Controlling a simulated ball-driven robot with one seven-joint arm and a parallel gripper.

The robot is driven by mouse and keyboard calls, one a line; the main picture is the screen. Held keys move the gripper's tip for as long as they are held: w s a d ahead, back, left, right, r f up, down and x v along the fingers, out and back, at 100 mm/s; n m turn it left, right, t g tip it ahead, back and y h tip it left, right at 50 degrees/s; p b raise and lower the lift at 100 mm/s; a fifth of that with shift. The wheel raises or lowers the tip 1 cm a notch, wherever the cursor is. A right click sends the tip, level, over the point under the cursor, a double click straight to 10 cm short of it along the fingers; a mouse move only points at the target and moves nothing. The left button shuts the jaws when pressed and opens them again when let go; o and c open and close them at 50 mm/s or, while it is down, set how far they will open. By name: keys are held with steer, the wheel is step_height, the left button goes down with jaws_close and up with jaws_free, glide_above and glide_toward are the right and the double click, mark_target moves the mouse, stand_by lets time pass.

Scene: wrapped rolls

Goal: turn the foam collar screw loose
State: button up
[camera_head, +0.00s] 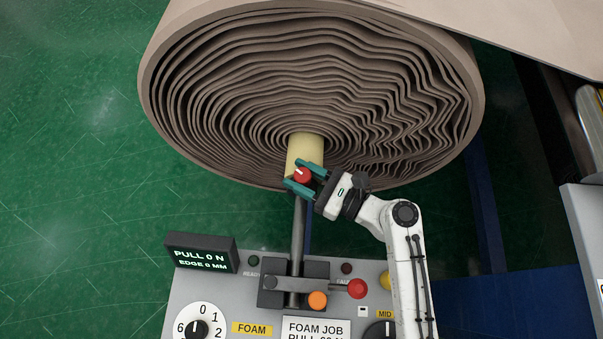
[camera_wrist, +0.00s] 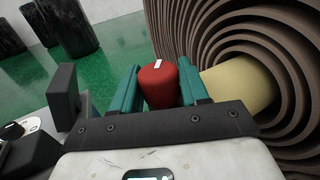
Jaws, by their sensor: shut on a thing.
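The foam collar screw is a red knob with a white mark (camera_head: 301,174) at the outer end of the pale yellow foam collar (camera_head: 306,146), in front of the big roll. My gripper (camera_head: 300,177) has teal fingers, one on either side of the red knob, and is shut on it. In the wrist view the red knob (camera_wrist: 158,84) sits between the two teal fingers, its white mark on top. The yellow collar (camera_wrist: 240,84) runs into the roll at the right. The screw's thread is hidden.
The wrapped brown roll (camera_head: 220,100) fills the top. Below are a grey shaft (camera_head: 298,240), a control panel (camera_head: 250,290) with a red ball lever (camera_head: 357,289), an orange button (camera_head: 317,300) and a display (camera_head: 201,254) reading PULL 0 N, EDGE 0 MM. Green floor lies open left.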

steer(key=shift+n+g+y, duration=0.5)
steer(key=shift+n+g, duration=0.3)
steer(key=shift+g, duration=0.6)
steer(key=o, duration=1)
steer(key=shift+c, duration=0.2)
steer(key=b+v, duration=0.2)
steer(key=v, duration=0.8)
steer(key=shift+d, duration=0.4)
steer(key=shift+s, duration=0.1)
steer(key=shift+f, duration=0.1)
